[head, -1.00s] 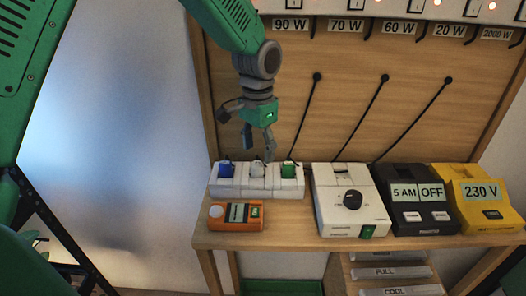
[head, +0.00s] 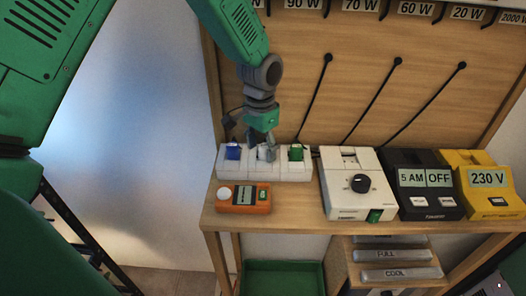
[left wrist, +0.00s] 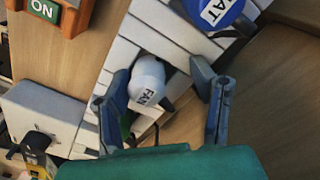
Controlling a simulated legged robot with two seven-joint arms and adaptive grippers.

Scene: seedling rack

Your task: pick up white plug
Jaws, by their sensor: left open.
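The white plug (head: 266,153) sits in the middle of the white power strip (head: 229,167), between a blue plug (head: 233,151) and a green plug (head: 296,153). In the left wrist view the white plug (left wrist: 147,80) is marked FAN, and the blue plug (left wrist: 208,12) is beside it. My left gripper (head: 262,144) is right above the white plug. In the left wrist view its open fingers (left wrist: 165,105) stand on either side of the plug, with a gap visible. The green plug is mostly hidden behind a finger there. My right gripper is not in view.
An orange meter (head: 244,198) lies in front of the strip. A white device with a black knob (head: 360,190), a black timer (head: 424,182) and a yellow 230 V box (head: 488,187) stand to the right. Black cords run up the wooden back panel (head: 330,110). A green bin (head: 283,277) is below.

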